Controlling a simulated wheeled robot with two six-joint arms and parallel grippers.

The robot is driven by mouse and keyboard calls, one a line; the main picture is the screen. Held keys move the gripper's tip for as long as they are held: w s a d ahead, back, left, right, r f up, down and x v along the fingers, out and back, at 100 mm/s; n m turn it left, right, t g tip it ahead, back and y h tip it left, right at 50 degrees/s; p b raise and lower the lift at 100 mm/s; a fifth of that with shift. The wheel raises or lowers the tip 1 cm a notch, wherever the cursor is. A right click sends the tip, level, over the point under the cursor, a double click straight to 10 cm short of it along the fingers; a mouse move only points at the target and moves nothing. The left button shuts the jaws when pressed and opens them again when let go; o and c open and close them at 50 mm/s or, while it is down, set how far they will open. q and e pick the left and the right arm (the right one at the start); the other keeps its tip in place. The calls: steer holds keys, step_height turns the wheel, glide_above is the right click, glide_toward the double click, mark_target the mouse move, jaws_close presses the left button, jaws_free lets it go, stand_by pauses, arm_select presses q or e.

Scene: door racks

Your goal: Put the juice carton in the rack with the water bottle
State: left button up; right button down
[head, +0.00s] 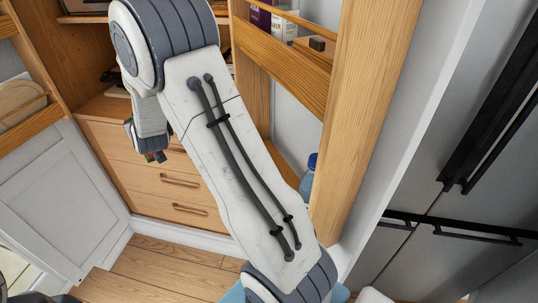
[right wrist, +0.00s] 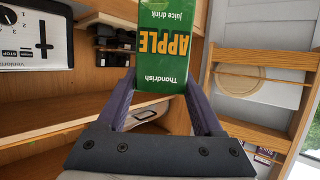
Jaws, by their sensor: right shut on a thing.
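The juice carton (right wrist: 166,45) is green with yellow "APPLE" lettering and appears upside down in the right wrist view. My right gripper (right wrist: 161,88) is shut on it, with a finger on each side. In the head view, my right gripper (head: 150,142) hangs in front of the wooden drawers, and the carton is almost wholly hidden. The water bottle (head: 312,162), with a blue cap, shows low in the tall wooden door rack (head: 357,110), partly hidden by my right arm.
The rack's upper shelf, behind a wooden rail (head: 285,68), holds a purple box and a white container. Wooden drawers (head: 165,180) stand behind my gripper. A left door rack holds a round board (head: 20,100). A grey fridge (head: 455,150) stands at right.

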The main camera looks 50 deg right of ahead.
steer(key=s+d+r+m+g+h+p, duration=0.2)
steer(key=s+d+r+m+g+h, duration=0.3)
steer(key=r, duration=0.3)
steer(key=s+d+r+m+g+h+p, duration=0.2)
steer(key=s+d+r+m+g+h, duration=0.3)
steer(key=r+m, duration=0.3)
steer(key=s+a+m+g+y+p, duration=0.1)
steer(key=s+a+m+g, duration=0.35)
steer(key=s, duration=0.25)
steer(key=s+a+m+g+p, duration=0.2)
steer(key=s+a+m+g, duration=0.15)
steer(key=s+g, duration=0.2)
steer(key=s+d+r+n+p, duration=0.1)
steer(key=s+d+p, duration=0.1)
steer(key=s+d, duration=0.45)
steer(key=s+d+p, duration=0.3)
steer(key=d, duration=0.7)
step_height(320, 180, down, 8)
steer(key=shift+w+r+p, duration=0.1)
steer(key=shift+r+p, duration=0.1)
steer(key=shift+p, duration=0.15)
step_height(320, 180, down, 4)
steer(key=shift+r+p, duration=0.2)
steer(key=shift+p, duration=0.1)
steer(key=shift+d+f+p, duration=0.1)
steer(key=shift+d+p, duration=0.1)
steer(key=shift+p, duration=0.15)
steer(key=shift+f, duration=0.2)
